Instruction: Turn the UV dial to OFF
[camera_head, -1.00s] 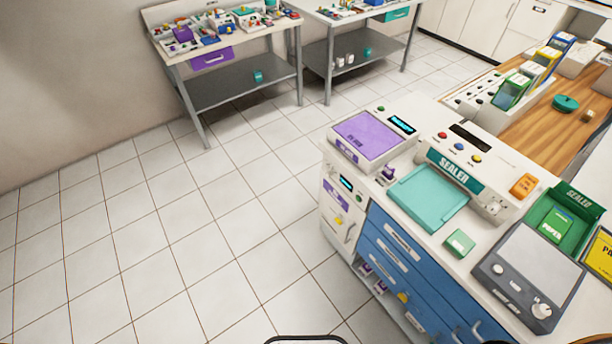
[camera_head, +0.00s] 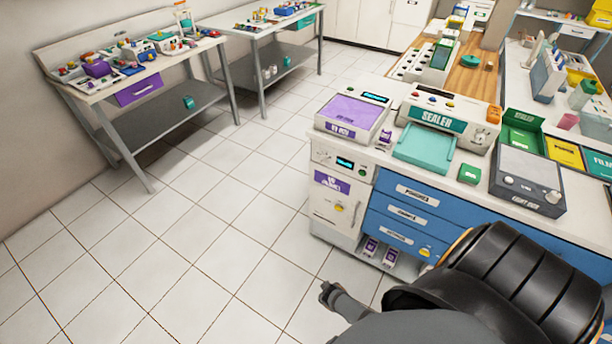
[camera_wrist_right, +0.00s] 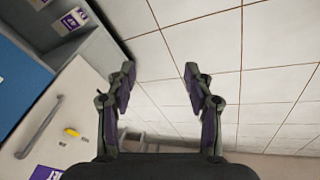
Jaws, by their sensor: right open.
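A white cabinet (camera_head: 338,200) with a purple label, likely the UV unit, stands at the left end of the blue drawers. Its top panel has a lit display (camera_head: 345,162) and what looks like a small pale dial (camera_head: 322,155) left of it; its setting is too small to read. A yellow knob (camera_head: 340,207) is on the door below. The right wrist view shows the door's handle (camera_wrist_right: 40,125) and yellow knob (camera_wrist_right: 72,132). My right gripper (camera_wrist_right: 160,85) is open and empty, apart from the cabinet, over the floor. It appears low in front of the cabinet in the head view (camera_head: 328,292). My left gripper is out of view.
A purple-lidded box (camera_head: 353,113), a sealer (camera_head: 445,118) and a grey device (camera_head: 527,180) stand on the counter. Blue drawers (camera_head: 408,215) are beside the cabinet. Tiled floor (camera_head: 190,230) is clear at left. Two cluttered tables stand at the back.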

